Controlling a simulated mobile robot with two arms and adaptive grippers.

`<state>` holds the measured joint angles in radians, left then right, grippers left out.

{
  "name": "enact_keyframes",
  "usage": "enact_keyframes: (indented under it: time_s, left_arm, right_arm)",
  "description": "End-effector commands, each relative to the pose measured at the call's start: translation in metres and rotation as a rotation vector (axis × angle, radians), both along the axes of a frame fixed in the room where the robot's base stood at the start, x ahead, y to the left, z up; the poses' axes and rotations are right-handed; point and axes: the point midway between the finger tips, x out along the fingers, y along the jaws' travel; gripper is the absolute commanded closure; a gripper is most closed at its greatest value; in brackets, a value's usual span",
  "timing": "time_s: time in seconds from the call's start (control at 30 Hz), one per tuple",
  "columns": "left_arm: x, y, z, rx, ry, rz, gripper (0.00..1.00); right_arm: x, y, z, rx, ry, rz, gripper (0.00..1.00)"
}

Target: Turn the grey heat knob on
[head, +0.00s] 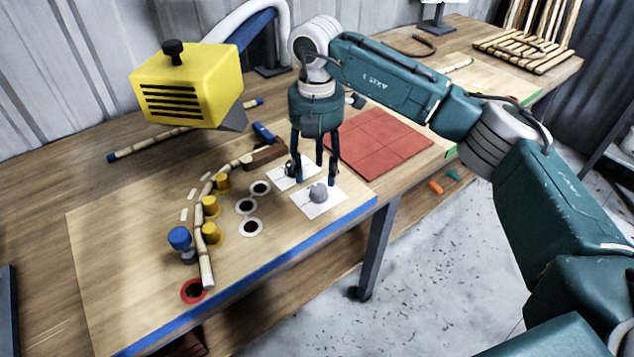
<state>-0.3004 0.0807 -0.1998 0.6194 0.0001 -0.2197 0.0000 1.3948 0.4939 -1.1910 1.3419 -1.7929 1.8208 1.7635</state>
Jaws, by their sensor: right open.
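The grey heat knob (318,193) sits on a white square plate (331,207) near the front edge of the light board. My right gripper (316,177) points down with its fingers spread open and empty. Its fingertips are just above and behind the grey knob in the picture; I cannot tell whether any of them touch it. A dark knob on a second white plate (284,183) is partly hidden behind a finger. My left gripper is not in view.
A yellow vented box (189,85) hangs over the board at left. A curved rattan pole (203,240) lies along yellow pegs (210,206) and a blue-topped peg (180,239). A red tiled mat (378,142) lies right of the gripper. Slatted wood (522,51) is at the back right.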

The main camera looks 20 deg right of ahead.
Motion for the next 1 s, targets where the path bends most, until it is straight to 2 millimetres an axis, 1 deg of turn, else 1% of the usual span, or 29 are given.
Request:
enact_keyframes:
  time_s: [0.03,0.1,0.2,0.33,0.47,0.87,1.0]
  left_arm:
    - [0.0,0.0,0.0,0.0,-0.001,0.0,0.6]
    - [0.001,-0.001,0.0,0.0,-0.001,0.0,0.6]
    - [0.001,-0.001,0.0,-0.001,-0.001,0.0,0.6]
    - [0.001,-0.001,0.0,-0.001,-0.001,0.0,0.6]
    - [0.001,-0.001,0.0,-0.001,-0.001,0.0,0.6]
    - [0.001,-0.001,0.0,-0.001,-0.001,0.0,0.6]
    - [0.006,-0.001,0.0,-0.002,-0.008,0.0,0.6]
  right_arm:
    - [0.001,0.001,0.011,-0.001,-0.003,0.0,0.51]
    - [0.0,0.001,0.024,0.001,-0.001,0.001,0.51]
    - [0.0,0.001,0.039,0.0,0.0,0.0,0.51]
    - [-0.001,0.001,0.05,0.0,0.002,0.001,0.51]
    - [-0.001,0.001,0.053,0.0,0.002,0.002,0.51]
    - [-0.001,0.001,0.053,-0.001,0.003,0.002,0.51]
    - [-0.001,0.001,0.052,-0.001,0.003,0.002,0.51]
